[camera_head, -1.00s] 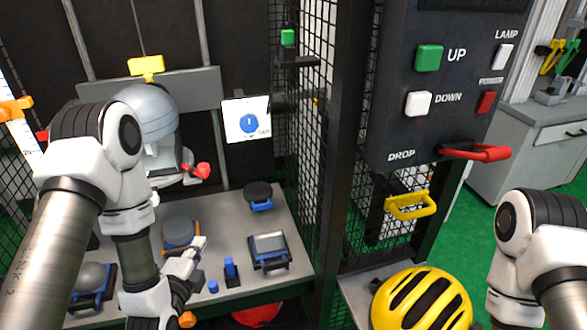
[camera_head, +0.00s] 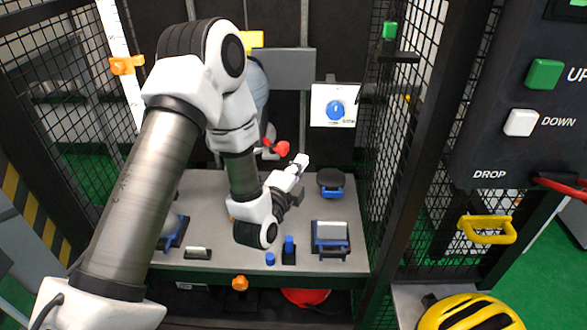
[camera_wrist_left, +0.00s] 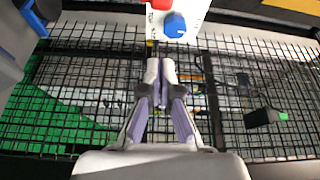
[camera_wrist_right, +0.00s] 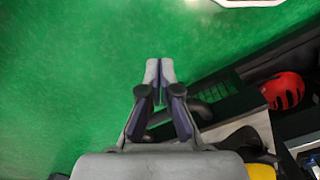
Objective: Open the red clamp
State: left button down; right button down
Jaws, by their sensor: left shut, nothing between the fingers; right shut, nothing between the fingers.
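The red clamp (camera_head: 282,148) shows as a red-ended lever beside the grey-blue headform (camera_head: 259,85), which my left arm partly covers in the head view. My left gripper (camera_head: 302,161) is shut and empty, just right of the red end and slightly lower. I cannot tell whether they touch. In the left wrist view the shut fingers (camera_wrist_left: 160,68) point at black mesh. A red piece (camera_wrist_left: 160,4) is at the top edge there; I cannot tell whether it is the clamp. My right gripper (camera_wrist_right: 159,68) is shut and empty over green floor.
A white panel with a blue dial (camera_head: 336,110) is right of the clamp. The grey bench (camera_head: 210,262) below holds several small fixtures, including a blue-framed block (camera_head: 330,236). A mesh wall and control box (camera_head: 520,100) stand right. A yellow helmet (camera_head: 470,314) is at lower right.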

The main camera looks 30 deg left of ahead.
aim_at(281, 148)
pick_arm(q)
jog(key=w+a, duration=0.1)
jog(key=a, duration=0.1)
jog(key=w+a, duration=0.2)
jog(key=shift+a+p, duration=0.15)
jog(key=shift+p, duration=0.25)
jog(key=shift+w, duration=0.1)
jog(key=shift+s+a+m+h+p, duration=0.1)
jog(key=shift+s+m+h+p, duration=0.25)
jog(key=shift+p, duration=0.35)
jog(key=shift+h, duration=0.25)
